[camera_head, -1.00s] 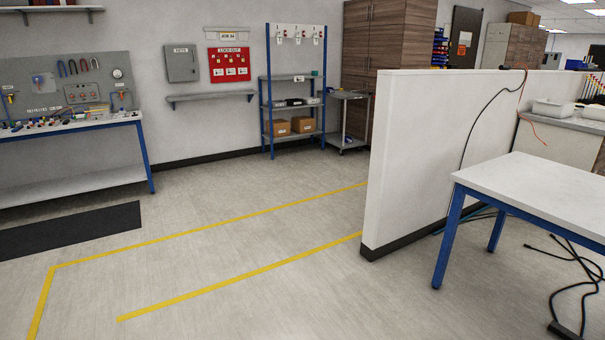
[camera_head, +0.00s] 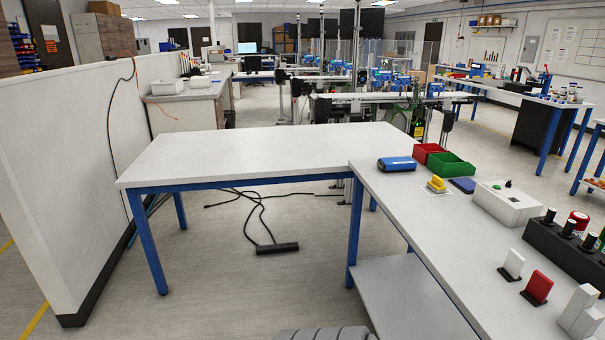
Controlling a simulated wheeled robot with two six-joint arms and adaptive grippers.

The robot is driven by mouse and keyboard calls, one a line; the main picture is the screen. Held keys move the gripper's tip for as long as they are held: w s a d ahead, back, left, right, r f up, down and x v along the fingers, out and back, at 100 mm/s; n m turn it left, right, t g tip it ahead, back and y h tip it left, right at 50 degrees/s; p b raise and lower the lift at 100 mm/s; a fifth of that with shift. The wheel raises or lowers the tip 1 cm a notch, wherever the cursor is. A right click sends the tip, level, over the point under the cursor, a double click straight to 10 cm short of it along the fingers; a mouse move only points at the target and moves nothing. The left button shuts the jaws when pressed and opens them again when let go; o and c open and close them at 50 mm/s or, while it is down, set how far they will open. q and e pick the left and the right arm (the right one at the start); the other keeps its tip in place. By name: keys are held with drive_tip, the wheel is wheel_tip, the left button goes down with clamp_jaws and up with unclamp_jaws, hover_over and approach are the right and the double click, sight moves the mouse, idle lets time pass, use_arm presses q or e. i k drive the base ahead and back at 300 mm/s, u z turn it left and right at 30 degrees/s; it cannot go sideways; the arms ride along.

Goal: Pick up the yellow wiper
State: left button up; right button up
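A small yellow object (camera_head: 437,184), which looks like the yellow wiper, sits on a white pad or sheet on the right-hand white table (camera_head: 400,205). A blue device (camera_head: 397,164) lies to its left, and a dark blue flat piece (camera_head: 462,185) lies close to its right. Neither of my grippers shows in the view.
Red (camera_head: 429,152) and green (camera_head: 452,165) bins stand behind the yellow object. A white button box (camera_head: 507,203) and a black block with knobs (camera_head: 560,250) stand to its right. An empty white table (camera_head: 240,155) adjoins on the left. A power strip (camera_head: 277,248) and cables lie on the floor.

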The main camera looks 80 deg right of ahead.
sight(436, 185)
drive_tip(key=z, duration=2.35)
drive_tip(key=i, duration=3.75)
drive_tip(key=z, duration=3.5)
